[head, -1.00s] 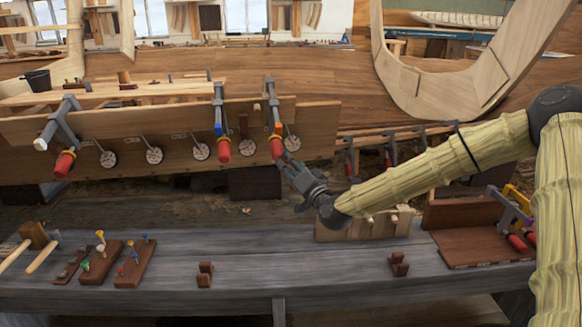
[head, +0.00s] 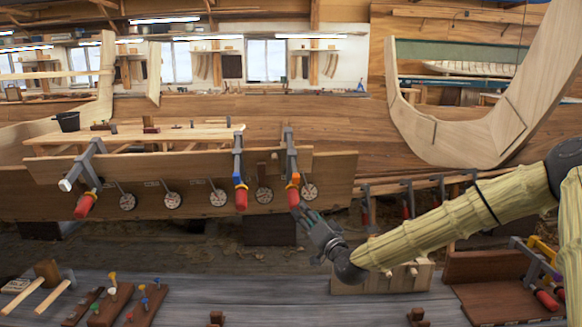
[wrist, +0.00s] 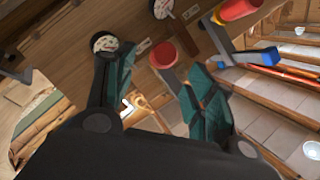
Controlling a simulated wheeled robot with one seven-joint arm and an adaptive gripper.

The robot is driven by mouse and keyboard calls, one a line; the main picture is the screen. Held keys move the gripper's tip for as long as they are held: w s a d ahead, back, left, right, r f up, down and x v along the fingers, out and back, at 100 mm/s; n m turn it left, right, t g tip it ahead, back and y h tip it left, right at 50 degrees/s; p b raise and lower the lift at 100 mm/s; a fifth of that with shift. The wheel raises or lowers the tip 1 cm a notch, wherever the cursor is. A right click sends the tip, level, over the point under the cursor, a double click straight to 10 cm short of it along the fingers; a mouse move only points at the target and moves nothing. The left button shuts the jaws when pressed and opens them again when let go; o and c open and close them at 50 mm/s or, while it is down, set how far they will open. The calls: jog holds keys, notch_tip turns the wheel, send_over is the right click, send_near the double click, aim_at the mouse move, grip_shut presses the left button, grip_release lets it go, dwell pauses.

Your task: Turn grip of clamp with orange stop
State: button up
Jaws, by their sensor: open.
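The clamp with the orange stop (head: 293,178) hangs on the hull planks, the rightmost of three clamps there. Its red grip (head: 293,197) points down and towards me. My gripper (head: 303,211) is just below and right of that grip in the head view. In the wrist view, my gripper (wrist: 160,85) is open, with dark green pads on either side. The round end of a red grip (wrist: 165,54) shows between and beyond the fingertips. Contact cannot be told. The orange stop is not clear in the wrist view.
The clamp with the blue stop (head: 240,182) hangs close on the left; its stop also shows in the wrist view (wrist: 264,57). A clamp with a white stop (head: 66,185) is farther left. Round dials (head: 218,198) line the plank. The workbench (head: 250,290) lies below.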

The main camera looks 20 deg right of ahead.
aim_at(292, 198)
jog(key=p, duration=0.1)
jog(key=a+p, duration=0.1)
jog(key=shift+w+a+r+n+g+h+p, duration=0.1)
jog(key=shift+w+r+n+g+h+p, duration=0.2)
jog(key=shift+r+n+h+p, duration=0.1)
jog(key=n+h+p, duration=0.1)
jog(key=p, duration=0.2)
jog(key=a+n+h+p, duration=0.1)
jog(key=h+p, duration=0.1)
jog(key=p, duration=0.2)
jog(key=n+h+p, duration=0.1)
jog(key=p, duration=0.2)
jog(key=shift+s+a+r+n+g, duration=0.1)
jog(key=shift+a+r+n+g, duration=0.2)
jog(key=shift+n+g, duration=0.1)
jog(key=shift+h, duration=0.4)
jog(key=shift+w+d+f+p, duration=0.1)
jog(key=shift+w+d+p, duration=0.2)
jog(key=shift+w, duration=1.5)
jog(key=shift+w+d+r+p, duration=0.15)
jog(key=shift+w+p, duration=0.1)
jog(key=shift+w, duration=1.5)
jog(key=shift+w+d+f+p, duration=0.15)
jog(key=shift+w+d+p, duration=0.15)
jog(key=shift+w, duration=1.5)
jog(key=c, duration=1.1)
